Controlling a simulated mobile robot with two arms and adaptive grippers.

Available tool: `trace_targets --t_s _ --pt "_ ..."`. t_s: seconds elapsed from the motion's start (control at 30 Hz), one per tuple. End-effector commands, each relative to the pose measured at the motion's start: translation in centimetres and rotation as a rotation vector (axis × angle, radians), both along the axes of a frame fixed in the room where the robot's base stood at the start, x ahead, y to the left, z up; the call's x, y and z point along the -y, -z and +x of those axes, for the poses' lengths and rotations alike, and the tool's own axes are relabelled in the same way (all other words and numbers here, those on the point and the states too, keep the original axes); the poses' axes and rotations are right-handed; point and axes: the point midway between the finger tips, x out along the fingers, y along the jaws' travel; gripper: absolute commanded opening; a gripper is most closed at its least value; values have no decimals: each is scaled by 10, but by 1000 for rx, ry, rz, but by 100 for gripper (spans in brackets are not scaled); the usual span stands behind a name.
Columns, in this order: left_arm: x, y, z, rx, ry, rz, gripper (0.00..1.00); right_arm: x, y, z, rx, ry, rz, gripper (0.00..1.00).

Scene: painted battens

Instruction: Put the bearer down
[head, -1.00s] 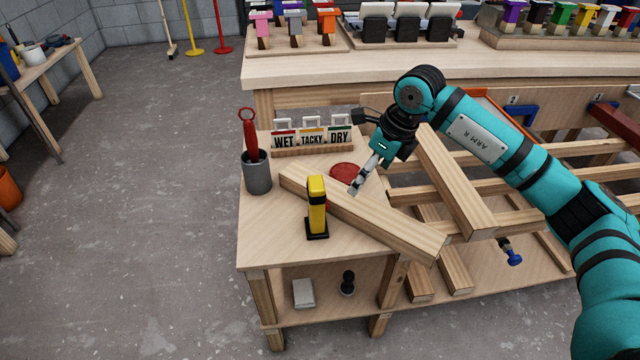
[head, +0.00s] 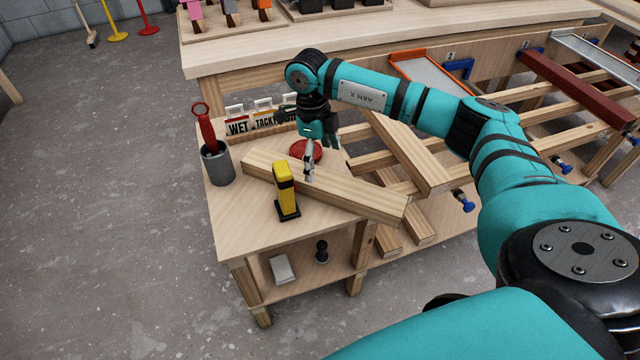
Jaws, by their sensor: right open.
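The bearer, taken as the pale wooden beam (head: 350,193), lies slantwise on the small wooden side table (head: 238,222). Its right end reaches past the table's right edge. My right gripper (head: 319,157) is open and points down at the bearer's far side, left of its middle. One finger overlaps the bearer in the picture; I cannot tell whether it touches. Nothing shows between the fingers. My left gripper is not in view.
A yellow and black block (head: 286,190) stands just in front of the bearer. A grey cup (head: 218,165) with a red-handled tool stands left. Another beam (head: 408,150) rests on the rack at right.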

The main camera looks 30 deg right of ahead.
Motion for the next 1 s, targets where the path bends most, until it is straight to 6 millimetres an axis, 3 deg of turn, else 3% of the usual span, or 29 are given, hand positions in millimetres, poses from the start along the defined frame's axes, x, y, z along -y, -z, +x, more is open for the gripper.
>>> trace_targets --t_s 0.33,0.6,0.83,1.0 --pt "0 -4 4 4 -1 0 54 -1 25 -3 -3 0 -2 94" --pt "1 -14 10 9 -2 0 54 -3 63 -7 -2 1 -1 94" --pt "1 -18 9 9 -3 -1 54 -3 66 -7 0 1 0 94" --pt "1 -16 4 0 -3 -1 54 -3 66 -7 0 1 0 75"
